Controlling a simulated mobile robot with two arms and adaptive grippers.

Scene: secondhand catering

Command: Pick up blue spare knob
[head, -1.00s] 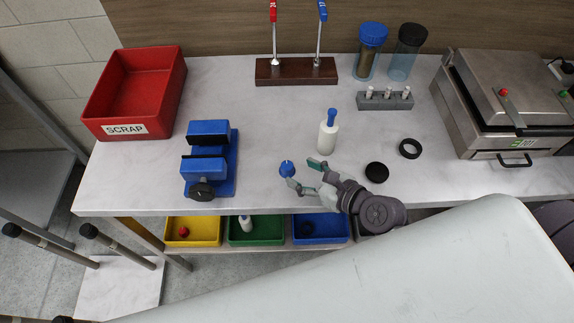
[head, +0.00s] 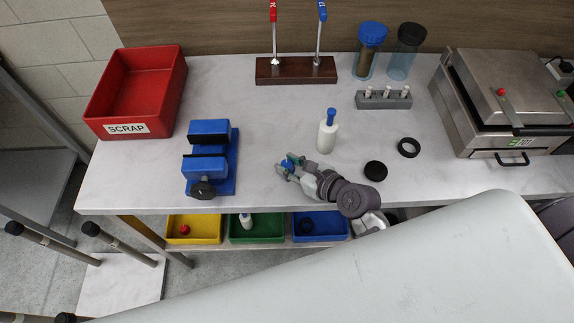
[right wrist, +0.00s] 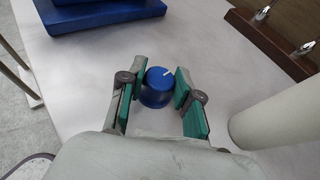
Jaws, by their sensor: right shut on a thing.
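The blue spare knob (right wrist: 158,88) is a small round blue cap with a white mark on top. It sits between the green-padded fingers of my right gripper (right wrist: 160,92), which is shut on it. In the head view my right gripper (head: 291,164) is low over the front of the bench, and the knob (head: 287,163) is mostly hidden by the fingers. I cannot tell whether the knob still touches the bench top. My left gripper is not in view.
A white bottle with a blue top (head: 327,132) stands just behind the right gripper. A blue vise (head: 208,160) is to the left, a black disc (head: 375,171) and black ring (head: 409,148) to the right. A red scrap bin (head: 112,122) is at the back left.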

